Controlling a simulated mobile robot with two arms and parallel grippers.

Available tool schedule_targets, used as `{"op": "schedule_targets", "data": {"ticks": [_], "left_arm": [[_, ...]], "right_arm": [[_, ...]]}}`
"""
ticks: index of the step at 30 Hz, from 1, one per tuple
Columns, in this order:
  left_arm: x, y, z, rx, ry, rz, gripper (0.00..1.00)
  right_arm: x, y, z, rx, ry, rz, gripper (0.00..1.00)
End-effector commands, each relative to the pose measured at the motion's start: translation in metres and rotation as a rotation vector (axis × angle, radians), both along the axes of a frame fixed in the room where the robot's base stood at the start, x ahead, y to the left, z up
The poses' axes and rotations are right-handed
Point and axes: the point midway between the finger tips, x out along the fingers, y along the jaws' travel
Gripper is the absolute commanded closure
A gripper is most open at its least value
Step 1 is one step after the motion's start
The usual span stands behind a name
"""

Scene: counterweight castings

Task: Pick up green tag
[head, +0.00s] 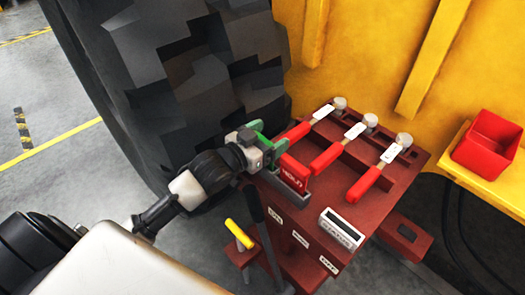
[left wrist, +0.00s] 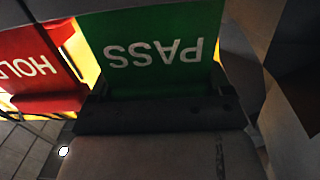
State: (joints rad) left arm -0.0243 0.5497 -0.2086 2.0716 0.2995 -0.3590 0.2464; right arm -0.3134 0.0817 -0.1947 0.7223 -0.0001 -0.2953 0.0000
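The green tag, lettered PASS, fills the upper middle of the left wrist view (left wrist: 150,50), its lettering upside down there. Green parts show around my left gripper (head: 268,147) in the head view, beside the tire. A dark bar crosses the tag's lower edge in the left wrist view. My left gripper is at the tag, but its fingertips are partly hidden, so I cannot tell whether they are closed on it. A red HOLD tag (head: 293,172) stands next to it in a grey holder (head: 280,190), and also shows in the left wrist view (left wrist: 35,60). My right gripper is out of view.
On the dark red stand (head: 320,215) lie several red-handled tools (head: 365,183) with white labels. A red bin (head: 488,143) sits on a yellow ledge at right. A large black tire (head: 190,90) rises behind my left gripper. A yellow-handled item (head: 239,233) is below.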

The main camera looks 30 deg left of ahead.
Motion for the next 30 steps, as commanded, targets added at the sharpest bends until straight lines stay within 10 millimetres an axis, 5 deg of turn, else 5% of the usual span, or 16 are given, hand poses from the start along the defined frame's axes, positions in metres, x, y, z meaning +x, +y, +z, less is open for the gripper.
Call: {"op": "schedule_targets", "data": {"ticks": [11, 15, 24, 30], "left_arm": [[0.000, 0.000, 0.006, 0.000, -0.002, 0.000, 0.44], [0.000, 0.000, 0.029, 0.001, -0.004, 0.000, 0.44], [0.000, 0.000, 0.087, 0.001, -0.004, 0.000, 0.44], [0.000, 0.000, 0.101, 0.000, -0.001, 0.000, 0.44]], "right_arm": [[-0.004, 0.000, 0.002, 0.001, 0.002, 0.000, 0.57], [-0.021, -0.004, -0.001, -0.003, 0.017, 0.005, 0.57], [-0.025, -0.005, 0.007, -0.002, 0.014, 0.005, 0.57], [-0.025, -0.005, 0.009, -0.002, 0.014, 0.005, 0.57]]}}
